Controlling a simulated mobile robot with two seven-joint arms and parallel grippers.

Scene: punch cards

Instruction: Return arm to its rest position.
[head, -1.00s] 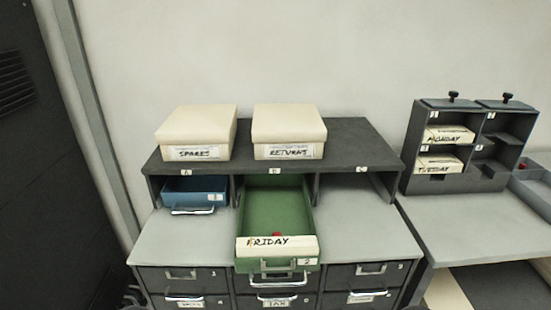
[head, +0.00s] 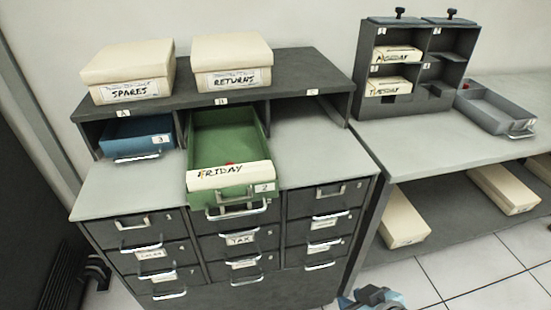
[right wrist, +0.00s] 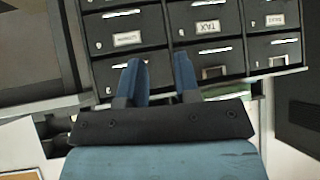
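My right gripper (head: 372,298) shows at the bottom edge of the head view, low in front of the cabinet (head: 270,290). In the right wrist view its two blue fingers (right wrist: 160,78) stand apart with nothing between them. The drawer fronts (right wrist: 125,40) appear upside down beyond them. I do not make out my left gripper in the head view. The green tray (head: 228,135) is pulled partway out of the middle bay, with the cream FRIDAY card block (head: 230,175) at its front.
Boxes SPARES (head: 128,72) and RETURNS (head: 232,62) sit on the top shelf. A blue tray (head: 140,135) is in the left bay; the right bay looks empty. A rack (head: 432,100) holds MONDAY and TUESDAY blocks. A grey tray (head: 495,108) lies on the right bench. Tiled floor (head: 470,265) is open.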

